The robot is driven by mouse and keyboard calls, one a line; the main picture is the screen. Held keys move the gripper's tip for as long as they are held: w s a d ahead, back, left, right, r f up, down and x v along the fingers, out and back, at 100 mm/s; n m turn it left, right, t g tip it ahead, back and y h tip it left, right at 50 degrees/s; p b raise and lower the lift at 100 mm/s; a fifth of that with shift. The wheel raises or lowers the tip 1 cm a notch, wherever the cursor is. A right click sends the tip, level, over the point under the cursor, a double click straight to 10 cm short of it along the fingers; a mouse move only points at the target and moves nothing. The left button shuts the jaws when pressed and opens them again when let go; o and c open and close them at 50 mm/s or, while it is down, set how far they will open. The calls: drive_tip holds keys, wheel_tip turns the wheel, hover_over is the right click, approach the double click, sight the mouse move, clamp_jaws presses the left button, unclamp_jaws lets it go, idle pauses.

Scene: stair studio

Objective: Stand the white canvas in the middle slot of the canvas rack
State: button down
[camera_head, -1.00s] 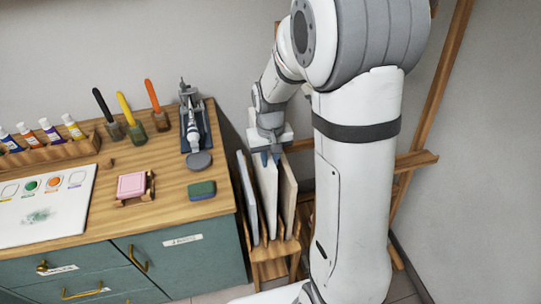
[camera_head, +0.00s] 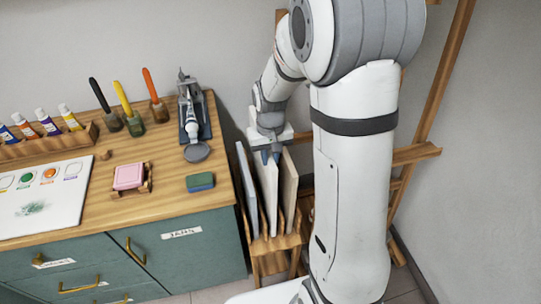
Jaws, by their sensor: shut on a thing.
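The canvas rack (camera_head: 273,243) is a low wooden stand on the floor, just right of the teal cabinet. A white canvas (camera_head: 266,188) stands upright in its middle slot, between two other panels. A grey-blue panel (camera_head: 247,190) stands to its left and a beige panel (camera_head: 289,185) to its right. My gripper (camera_head: 268,155) points down and is shut on the top edge of the white canvas. The fingertips partly hide that edge. Whether the canvas bottom rests on the rack floor cannot be told.
The cabinet's wooden top (camera_head: 165,185) holds a green-blue block (camera_head: 200,182), a pink block on a small stand (camera_head: 128,177), brushes, paint tubes and a palette sheet (camera_head: 45,200). A wooden easel (camera_head: 415,154) stands at the right near the wall.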

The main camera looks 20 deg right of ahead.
drive_tip(key=shift+f+b, duration=0.35)
drive_tip(key=shift+f, duration=0.05)
drive_tip(key=c, duration=1.3)
unclamp_jaws()
drive_tip(key=shift+o, duration=0.2)
wheel_tip(320, 180, up, 7)
drive_tip(key=shift+r, duration=0.1)
drive_tip(key=shift+s+r, duration=0.1)
drive_tip(key=shift+r, duration=0.15)
drive_tip(key=shift+s+r, duration=0.1)
drive_tip(key=shift+r, duration=0.05)
drive_tip(key=s+r+t, duration=0.1)
drive_tip(key=s+r, duration=0.2)
drive_tip(key=s, duration=0.5)
drive_tip(key=s+r+t, duration=0.1)
drive_tip(key=s+r, duration=0.2)
drive_tip(key=s, duration=0.6)
drive_tip(key=shift+s+t, duration=0.25)
drive_tip(key=shift+t, duration=0.05)
